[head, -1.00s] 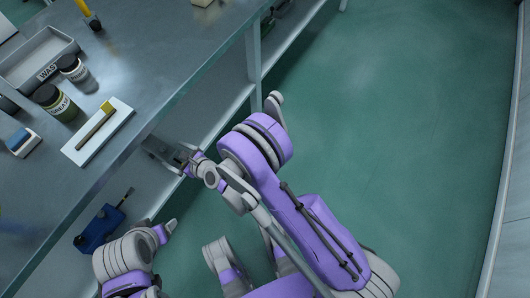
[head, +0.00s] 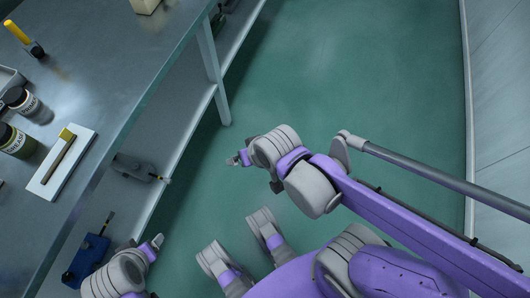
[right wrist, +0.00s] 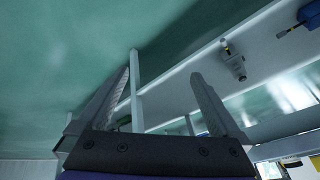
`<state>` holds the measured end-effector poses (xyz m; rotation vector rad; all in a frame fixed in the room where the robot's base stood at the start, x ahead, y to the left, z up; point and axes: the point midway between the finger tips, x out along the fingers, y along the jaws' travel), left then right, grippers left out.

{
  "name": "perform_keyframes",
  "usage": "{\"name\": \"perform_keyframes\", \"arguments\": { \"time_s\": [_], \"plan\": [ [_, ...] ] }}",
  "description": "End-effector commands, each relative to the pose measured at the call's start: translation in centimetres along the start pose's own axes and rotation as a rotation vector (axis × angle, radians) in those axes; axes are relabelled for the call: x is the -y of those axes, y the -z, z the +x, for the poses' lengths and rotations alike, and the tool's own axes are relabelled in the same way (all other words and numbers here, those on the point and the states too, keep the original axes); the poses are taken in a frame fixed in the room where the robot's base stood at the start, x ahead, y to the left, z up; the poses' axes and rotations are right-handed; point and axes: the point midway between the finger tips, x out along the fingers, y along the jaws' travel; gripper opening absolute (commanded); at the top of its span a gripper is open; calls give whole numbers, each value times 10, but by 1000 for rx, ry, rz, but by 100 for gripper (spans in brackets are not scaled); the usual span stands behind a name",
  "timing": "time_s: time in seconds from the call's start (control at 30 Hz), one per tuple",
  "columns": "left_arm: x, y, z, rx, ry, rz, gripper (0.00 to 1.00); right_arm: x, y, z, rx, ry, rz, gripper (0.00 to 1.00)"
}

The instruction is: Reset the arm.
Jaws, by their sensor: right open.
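My right gripper (right wrist: 162,75) is open in the right wrist view, with nothing between its two fingers. It points towards the bench's lower shelf and a leg, apart from both as far as I can tell. In the head view my right arm (head: 320,185) is folded over the green floor, to the right of the bench; its jaws cannot be made out there. My left arm (head: 120,275) shows at the bottom left by the shelf edge. Its gripper does not show.
The metal bench (head: 120,75) fills the left, with bottles and a white tray (head: 50,185) holding a yellow-headed brush. A grey tool (head: 133,168) and a blue device (head: 88,255) are on the lower shelf. A wall (head: 500,100) stands at right; floor (head: 340,60) is clear.

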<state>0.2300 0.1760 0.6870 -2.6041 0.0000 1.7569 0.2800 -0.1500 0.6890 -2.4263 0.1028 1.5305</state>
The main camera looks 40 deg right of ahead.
Motion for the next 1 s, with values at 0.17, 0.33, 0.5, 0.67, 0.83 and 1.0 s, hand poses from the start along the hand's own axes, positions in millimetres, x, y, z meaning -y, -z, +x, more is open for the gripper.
{"name": "perform_keyframes", "arguments": {
  "time_s": [0.17, 0.33, 0.5, 0.67, 0.83, 1.0],
  "plan": [
    [0, 0, 0, 0, 0, 0, 72, -31, -31, -19, 48, -78, -212, 100],
    [0, 0, 0, 0, 0, 0, 72, -38, -38, -22, 63, -95, -268, 100],
    [0, 0, 0, 0, 0, 0, 72, -37, -38, -22, 62, -94, -267, 100],
    [0, 2, -7, -2, 0, 0, 72, -36, -35, -29, 59, -93, -266, 100],
    [0, 13, -44, -15, 0, 0, 72, -29, -23, -65, 46, -91, -266, 100],
    [0, 35, -105, -37, 0, 0, 72, -17, 1, -124, 24, -88, -267, 100]
  ]
}}
